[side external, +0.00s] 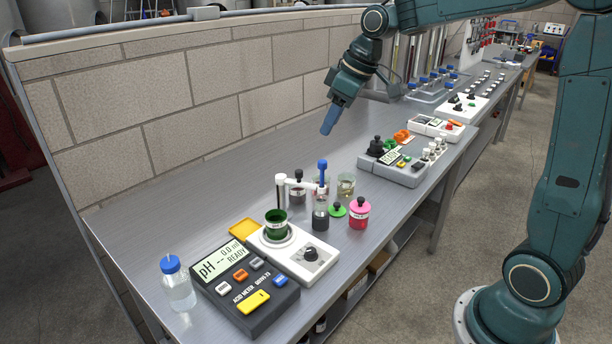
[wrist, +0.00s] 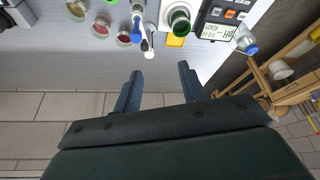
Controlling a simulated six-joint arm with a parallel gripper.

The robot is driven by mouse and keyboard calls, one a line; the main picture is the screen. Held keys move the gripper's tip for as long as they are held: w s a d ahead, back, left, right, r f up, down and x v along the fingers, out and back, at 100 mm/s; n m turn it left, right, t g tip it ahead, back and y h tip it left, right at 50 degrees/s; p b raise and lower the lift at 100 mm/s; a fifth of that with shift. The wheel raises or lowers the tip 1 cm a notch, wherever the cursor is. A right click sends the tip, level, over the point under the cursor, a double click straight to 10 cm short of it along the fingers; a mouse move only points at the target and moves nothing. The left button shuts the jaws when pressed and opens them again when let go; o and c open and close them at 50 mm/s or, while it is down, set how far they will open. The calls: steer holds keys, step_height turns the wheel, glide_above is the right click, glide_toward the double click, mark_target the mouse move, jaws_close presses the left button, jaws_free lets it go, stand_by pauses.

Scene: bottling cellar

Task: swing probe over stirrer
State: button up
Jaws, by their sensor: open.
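The beaker (wrist: 179,20) and the probe's blue top (wrist: 137,39) show in the wrist view. My gripper (side external: 328,131) is open and empty, above and behind the probe, touching nothing.
The pH meter (side external: 245,285) and a blue-capped bottle (side external: 178,284) stand at the bench's near end. A pink jar (side external: 359,213) and small jars are beside the probe. A grey device (side external: 395,167) is farther right. The brick wall runs behind; bench near it is clear.

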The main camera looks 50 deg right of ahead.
mark_target(299, 171)
steer(key=w+d+f+n, duration=0.1)
steer(key=w+d+f, duration=0.2)
steer(key=w, duration=0.2)
steer(key=shift+w+d+y, duration=0.15)
steer(key=shift+d+y, duration=0.15)
steer(key=shift+d, duration=0.05)
steer(key=shift+f, duration=0.15)
steer(key=x, duration=1.3)
steer(key=shift+f, duration=0.4)
jaws_close()
